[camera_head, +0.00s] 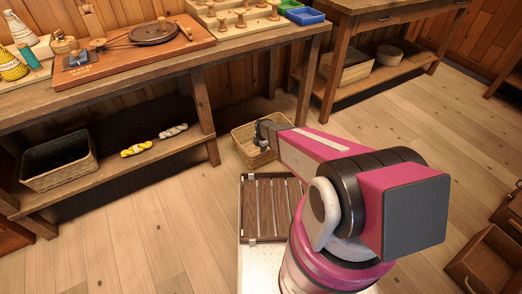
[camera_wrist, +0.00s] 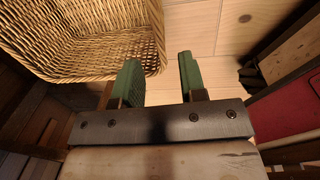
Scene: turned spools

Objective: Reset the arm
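My arm (camera_head: 310,150) is magenta and black and reaches forward and left from my body, low over the floor. My gripper shows in the wrist view (camera_wrist: 163,80) with two green finger pads standing apart and nothing between them. In the head view the gripper end (camera_head: 262,138) is at the wicker basket, and the arm partly hides it. The wicker basket (camera_wrist: 80,45) looks empty where its inside shows, and it sits on the floor. In the wrist view the left finger overlaps the basket's near right edge; I cannot tell if they touch.
A workbench (camera_head: 225,42) with a wooden board (camera_head: 130,55) stands at the left and back. Its lower shelf (camera_head: 110,170) holds a dark-lined basket (camera_head: 58,165) and yarn skeins (camera_head: 137,148). A second table (camera_head: 345,10) is at the back right. Open crates (camera_head: 485,262) are at the right. Floor between is clear.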

